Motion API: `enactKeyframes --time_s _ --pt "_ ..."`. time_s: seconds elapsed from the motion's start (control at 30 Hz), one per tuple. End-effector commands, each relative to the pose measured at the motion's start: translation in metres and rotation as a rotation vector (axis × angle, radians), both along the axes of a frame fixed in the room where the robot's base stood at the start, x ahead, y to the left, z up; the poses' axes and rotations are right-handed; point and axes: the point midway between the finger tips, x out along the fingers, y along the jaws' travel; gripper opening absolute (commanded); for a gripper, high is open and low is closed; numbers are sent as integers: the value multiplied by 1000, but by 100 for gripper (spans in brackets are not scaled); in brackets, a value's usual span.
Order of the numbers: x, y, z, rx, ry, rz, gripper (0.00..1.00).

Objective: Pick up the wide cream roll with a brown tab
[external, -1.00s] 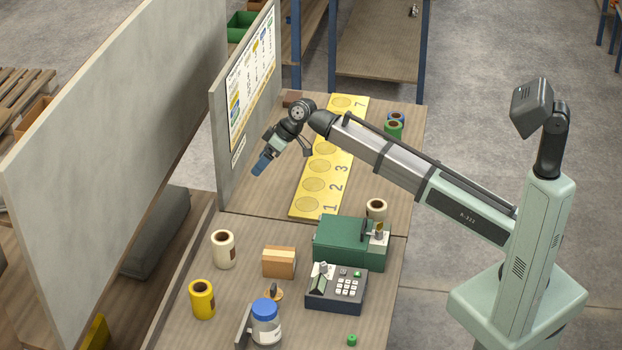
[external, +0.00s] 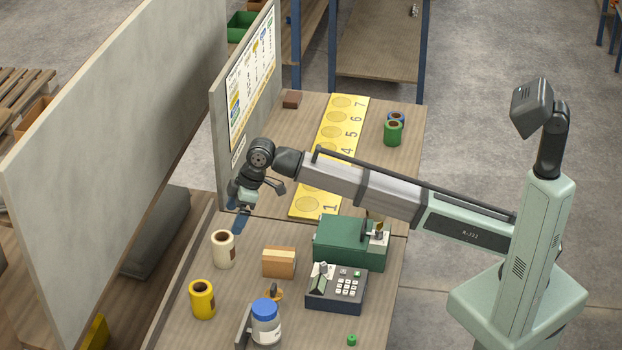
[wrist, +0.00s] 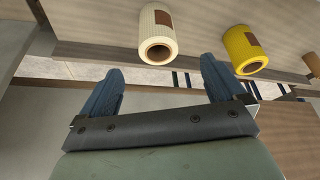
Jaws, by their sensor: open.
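A cream roll (external: 223,252) with a brown tab stands upright on the near table, left of the cardboard box. It also shows in the wrist view (wrist: 155,32), its brown tab on its side and its dark core facing me. My gripper (external: 238,228) is just above and behind this roll in the external view, pointing down. In the wrist view my gripper (wrist: 161,78) has its blue fingers apart with nothing between them, and the roll lies beyond the fingertips. A second cream roll (external: 376,215) behind the green machine is mostly hidden by my arm.
A yellow roll (external: 202,299) stands nearest the cream one. A cardboard box (external: 279,262), green machine (external: 340,243), keypad device (external: 336,289) and blue-capped jar (external: 265,322) are to the right. A grey panel (external: 222,140) rises at the left. Green roll (external: 393,134) stands farther back.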

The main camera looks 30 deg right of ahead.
Motion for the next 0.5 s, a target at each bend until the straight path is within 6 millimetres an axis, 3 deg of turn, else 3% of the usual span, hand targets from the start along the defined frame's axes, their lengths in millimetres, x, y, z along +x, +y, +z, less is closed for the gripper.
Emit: enactKeyframes --time_s 0.2,0.5 --pt "6 14 -36 -1 2 -1 97" --pt "9 22 -57 1 0 -1 97"
